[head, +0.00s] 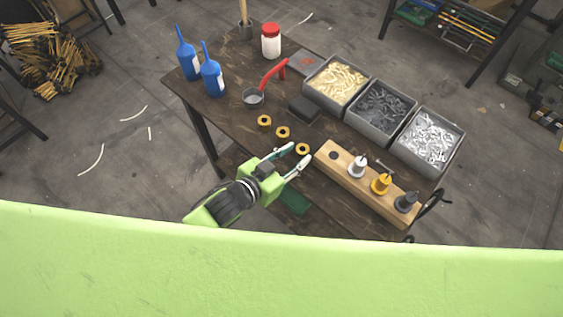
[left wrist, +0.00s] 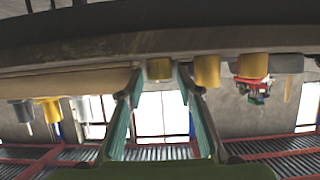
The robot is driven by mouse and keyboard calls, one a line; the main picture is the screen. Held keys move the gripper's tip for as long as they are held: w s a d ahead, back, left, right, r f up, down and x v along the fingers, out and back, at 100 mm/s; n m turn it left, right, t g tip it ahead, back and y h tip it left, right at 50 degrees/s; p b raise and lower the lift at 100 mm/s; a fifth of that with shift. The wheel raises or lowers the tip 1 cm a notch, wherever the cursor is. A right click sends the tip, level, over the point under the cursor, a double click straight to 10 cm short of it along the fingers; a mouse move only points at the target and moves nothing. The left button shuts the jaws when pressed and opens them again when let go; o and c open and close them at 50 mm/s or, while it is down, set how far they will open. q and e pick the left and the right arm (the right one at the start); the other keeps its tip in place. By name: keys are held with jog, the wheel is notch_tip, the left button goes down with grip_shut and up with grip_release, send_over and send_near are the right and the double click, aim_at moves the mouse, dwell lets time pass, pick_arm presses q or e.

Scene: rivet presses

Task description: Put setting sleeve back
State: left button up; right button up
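Three short brass-coloured sleeves with dark centres stand in a row on the dark wooden table: the nearest sleeve (head: 302,149), the middle sleeve (head: 283,132) and the far sleeve (head: 264,121). My left gripper (head: 299,152) is open, its tips close to the nearest sleeve. In the left wrist view, which is upside down, this sleeve (left wrist: 160,69) shows between the finger tips, with gaps at its sides; I see no grip on it. A wooden block (head: 350,178) has an empty dark hole at its left end and holds silver (head: 358,166), yellow (head: 381,183) and dark grey (head: 405,202) tools. My right gripper is not in view.
Three grey bins (head: 380,112) of small parts line the far right side of the table. A red-handled tool (head: 272,74), a dark block (head: 303,109), blue bottles (head: 212,78) and a red-and-white jar (head: 271,41) stand farther back. The near left tabletop is fairly clear.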

pick_arm(q)
jog(key=v, duration=1.1)
jog(key=shift+b, duration=0.45)
jog(key=shift+a+f, duration=0.1)
jog(key=s+a+f+n+g+y, duration=0.15)
jog(key=a+f, duration=0.35)
jog(key=f, duration=0.5)
jog(key=s+a+f+g+y, duration=0.1)
jog(key=a+f+y, duration=0.3)
jog(key=f, duration=0.6)
jog(key=s+a+f+n+g+y, duration=0.1)
jog(key=a+f, duration=0.5)
jog(key=f, duration=0.4)
jog(key=s+f+g, duration=0.2)
jog(key=s+f, duration=0.3)
jog(key=s, duration=0.4)
jog(key=s+a+f+n+g+y, duration=0.1)
jog(key=s+f+g, duration=0.1)
jog(key=s+f, duration=0.4)
jog(key=s+a+f+n+g, duration=0.1)
jog(key=s+f+g, duration=0.1)
jog(key=s+f, duration=0.4)
jog(key=s, duration=0.5)
jog(key=shift+s, duration=0.4)
